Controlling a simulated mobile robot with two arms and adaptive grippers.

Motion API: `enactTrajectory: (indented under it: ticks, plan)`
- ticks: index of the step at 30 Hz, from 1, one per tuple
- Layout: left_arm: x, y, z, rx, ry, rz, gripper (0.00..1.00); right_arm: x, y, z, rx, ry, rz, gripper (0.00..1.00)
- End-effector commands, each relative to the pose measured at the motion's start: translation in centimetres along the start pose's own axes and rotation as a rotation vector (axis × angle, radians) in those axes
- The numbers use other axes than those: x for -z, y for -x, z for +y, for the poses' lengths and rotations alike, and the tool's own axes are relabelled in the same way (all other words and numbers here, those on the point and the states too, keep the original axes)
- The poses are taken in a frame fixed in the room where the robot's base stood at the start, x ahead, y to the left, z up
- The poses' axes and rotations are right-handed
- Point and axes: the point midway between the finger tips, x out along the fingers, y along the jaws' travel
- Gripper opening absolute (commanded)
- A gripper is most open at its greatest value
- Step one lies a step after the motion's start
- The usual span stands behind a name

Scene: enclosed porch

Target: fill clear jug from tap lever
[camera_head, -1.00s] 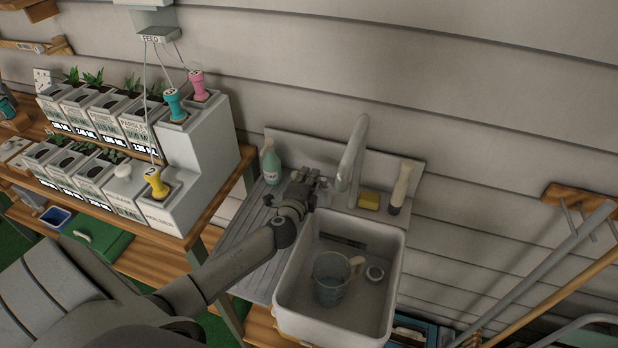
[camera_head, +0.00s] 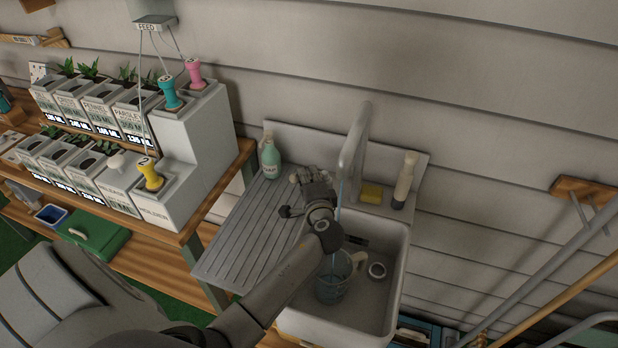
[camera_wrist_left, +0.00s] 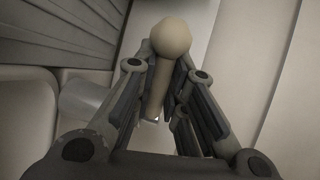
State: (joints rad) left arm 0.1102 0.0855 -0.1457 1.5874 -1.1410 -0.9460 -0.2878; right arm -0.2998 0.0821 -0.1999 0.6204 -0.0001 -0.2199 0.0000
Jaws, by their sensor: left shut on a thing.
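The clear jug (camera_head: 334,288) stands upright in the white sink basin (camera_head: 345,325), partly behind my left arm. Its pale handle is at its right. The tap spout (camera_head: 355,150) arches over the basin, and a thin bluish stream of water (camera_head: 339,192) comes down from it towards the jug. My left gripper (camera_head: 308,178) is beside the tap base. In the left wrist view it (camera_wrist_left: 163,105) is shut on the tap lever (camera_wrist_left: 170,45), a pale lever with a round knob. In the head view the lever is mostly hidden by the gripper. My right gripper is not in view.
A green soap bottle (camera_head: 271,160) stands behind the ribbed drainboard (camera_head: 238,235). The planter shelf (camera_head: 190,215) stands at the left.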

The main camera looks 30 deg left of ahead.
Motion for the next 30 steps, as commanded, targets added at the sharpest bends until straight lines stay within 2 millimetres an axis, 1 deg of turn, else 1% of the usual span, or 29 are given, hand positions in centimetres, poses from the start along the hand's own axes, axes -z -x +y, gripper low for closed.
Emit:
enactTrajectory:
  ticks: [1, 9, 10, 14, 15, 21, 25, 28, 30]
  plan:
    - [-0.5, -0.1, 0.2, -0.003, -0.005, -0.014, 0.0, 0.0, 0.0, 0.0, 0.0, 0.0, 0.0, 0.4]
    - [-0.6, -0.2, 0.2, -0.003, -0.005, -0.015, 0.0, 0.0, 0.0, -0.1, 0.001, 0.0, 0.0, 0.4]
    - [-0.6, -0.2, 0.2, -0.003, -0.005, -0.015, 0.16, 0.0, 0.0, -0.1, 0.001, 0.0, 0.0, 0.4]
    - [-0.5, -0.2, 0.1, -0.002, -0.004, -0.014, 0.33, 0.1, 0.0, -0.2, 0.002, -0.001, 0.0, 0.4]
    - [-0.5, -0.2, 0.1, -0.002, -0.004, -0.013, 0.35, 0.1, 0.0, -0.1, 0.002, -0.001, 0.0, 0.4]
    - [-0.3, -0.1, 0.1, -0.001, -0.002, -0.007, 0.35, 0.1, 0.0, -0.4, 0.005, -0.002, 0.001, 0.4]
    - [-0.2, 0.2, 0.1, -0.001, -0.001, -0.005, 0.35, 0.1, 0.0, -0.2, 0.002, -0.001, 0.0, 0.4]
    - [-0.1, 1.1, 0.2, -0.002, -0.001, -0.004, 0.35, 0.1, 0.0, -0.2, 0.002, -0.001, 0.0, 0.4]
    - [-0.2, 2.2, 0.2, -0.002, 0.0, -0.005, 0.35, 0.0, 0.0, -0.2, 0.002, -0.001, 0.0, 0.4]
